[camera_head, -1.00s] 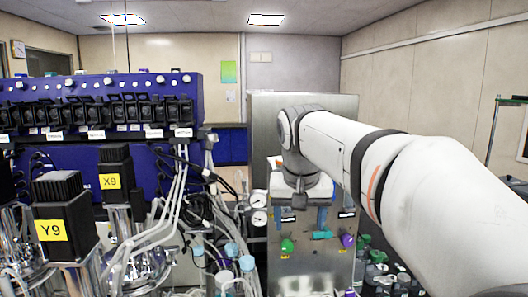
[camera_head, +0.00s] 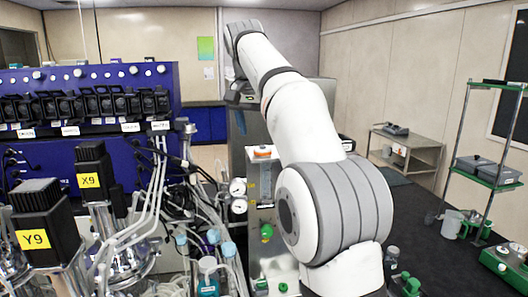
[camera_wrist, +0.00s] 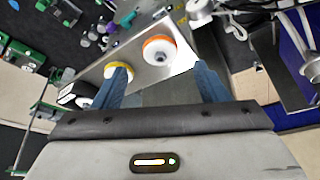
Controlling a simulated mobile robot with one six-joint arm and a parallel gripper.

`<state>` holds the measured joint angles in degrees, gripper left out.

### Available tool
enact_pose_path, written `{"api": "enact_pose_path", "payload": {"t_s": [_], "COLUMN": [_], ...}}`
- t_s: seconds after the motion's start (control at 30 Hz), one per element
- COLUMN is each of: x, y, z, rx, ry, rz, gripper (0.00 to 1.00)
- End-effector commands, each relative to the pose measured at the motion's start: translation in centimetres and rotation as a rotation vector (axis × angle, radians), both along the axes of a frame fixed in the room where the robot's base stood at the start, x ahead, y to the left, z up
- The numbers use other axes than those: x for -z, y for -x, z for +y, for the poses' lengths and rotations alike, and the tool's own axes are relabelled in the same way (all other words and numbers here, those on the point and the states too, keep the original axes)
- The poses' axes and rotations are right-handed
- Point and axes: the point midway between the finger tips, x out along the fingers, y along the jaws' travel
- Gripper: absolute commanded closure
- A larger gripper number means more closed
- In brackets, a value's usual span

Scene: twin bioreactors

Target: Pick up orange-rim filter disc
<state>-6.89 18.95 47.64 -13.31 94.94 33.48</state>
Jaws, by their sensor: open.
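The orange-rim filter disc (camera_wrist: 159,50) lies on a bare metal top in the wrist view, with a pale face and a dark hub. In the head view an orange-rimmed disc (camera_head: 263,153) sits on top of the steel cabinet (camera_head: 262,190). A yellow-rim disc (camera_wrist: 118,67) lies to its left in the wrist view, partly behind the left finger. My gripper (camera_wrist: 161,82) is open and empty, its two blue fingers wide apart. The orange-rim disc appears between and beyond the fingertips, apart from them.
Bioreactor vessels with black motor heads marked X9 (camera_head: 90,180) and Y9 (camera_head: 38,238), tubing and gauges (camera_head: 238,187) crowd the left. A blue control rack (camera_head: 100,110) stands behind. Green-fitted bottles (camera_head: 405,285) stand at lower right. A cart (camera_head: 410,150) stands farther back, with open dark floor before it.

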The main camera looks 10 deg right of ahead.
Motion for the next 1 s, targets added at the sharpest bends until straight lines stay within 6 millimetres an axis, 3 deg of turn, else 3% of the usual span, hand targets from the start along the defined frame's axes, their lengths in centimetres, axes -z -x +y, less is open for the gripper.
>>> {"api": "enact_pose_path", "payload": {"t_s": [0.37, 0.67, 1.0], "x": [4.3, 4.8, 4.8], "y": [-1.8, -2.0, -2.0], "z": [-1.1, -1.2, -1.2], "rx": [0.002, 0.001, 0.001], "ry": [0.001, 0.000, 0.000], "rz": [0.002, -0.001, -0.001], "gripper": [0.33, 0.33, 0.60]}}
